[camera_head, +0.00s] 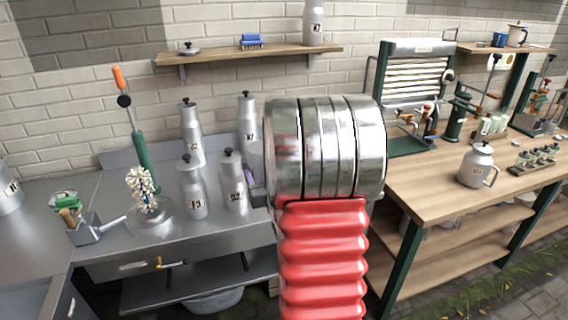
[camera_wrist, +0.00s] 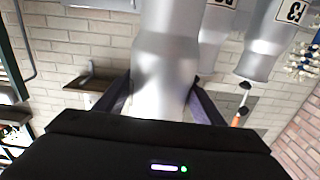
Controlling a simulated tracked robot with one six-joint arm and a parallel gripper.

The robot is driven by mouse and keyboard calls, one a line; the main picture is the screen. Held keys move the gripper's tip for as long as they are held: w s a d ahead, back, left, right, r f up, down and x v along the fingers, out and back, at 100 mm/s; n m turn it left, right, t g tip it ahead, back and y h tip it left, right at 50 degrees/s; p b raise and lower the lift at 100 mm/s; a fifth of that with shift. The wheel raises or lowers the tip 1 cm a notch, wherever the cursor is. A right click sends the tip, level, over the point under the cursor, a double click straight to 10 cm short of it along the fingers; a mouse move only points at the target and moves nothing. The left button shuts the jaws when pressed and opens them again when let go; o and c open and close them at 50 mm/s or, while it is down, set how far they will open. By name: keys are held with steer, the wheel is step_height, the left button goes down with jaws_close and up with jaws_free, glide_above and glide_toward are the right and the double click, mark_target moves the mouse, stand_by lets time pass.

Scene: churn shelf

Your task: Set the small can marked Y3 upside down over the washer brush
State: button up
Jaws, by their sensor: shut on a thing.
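The washer brush (camera_head: 142,190) stands upright with white bristles on a round base in the sink top, at left in the head view. A can (camera_head: 192,190) whose label seems to end in 3 stands beside it, possibly Y3; the label is too small to be sure. My gripper (camera_wrist: 163,95) is shut on a grey metal can (camera_wrist: 168,45), with one dark jaw on each side of its narrow part. The held can's label is not visible in the wrist view. In the head view my arm hides most of the gripper.
More lidded cans (camera_head: 193,135) stand close together on the steel counter (camera_head: 112,160). A tall green lever (camera_head: 141,150) with an orange grip rises behind the brush. A wall shelf (camera_head: 250,55) hangs above. A wooden bench (camera_head: 425,185) stands at right with a kettle-like can (camera_head: 476,168).

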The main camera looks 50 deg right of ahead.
steer(key=w+a+f+n+y, duration=0.2)
steer(key=w+a+y, duration=0.1)
steer(key=a, duration=1)
steer(key=w+a+f+n+t+y, duration=0.1)
steer(key=w+a+f+n+y, duration=0.1)
steer(key=a, duration=1)
steer(key=w+a+f+n+t+y, duration=0.1)
steer(key=w+a+f+y, duration=0.3)
steer(key=a, duration=0.9)
steer(key=w+n, duration=0.1)
steer(key=w, duration=0.1)
steer(key=shift+w+a, duration=0.3)
steer(key=shift+a, duration=0.05)
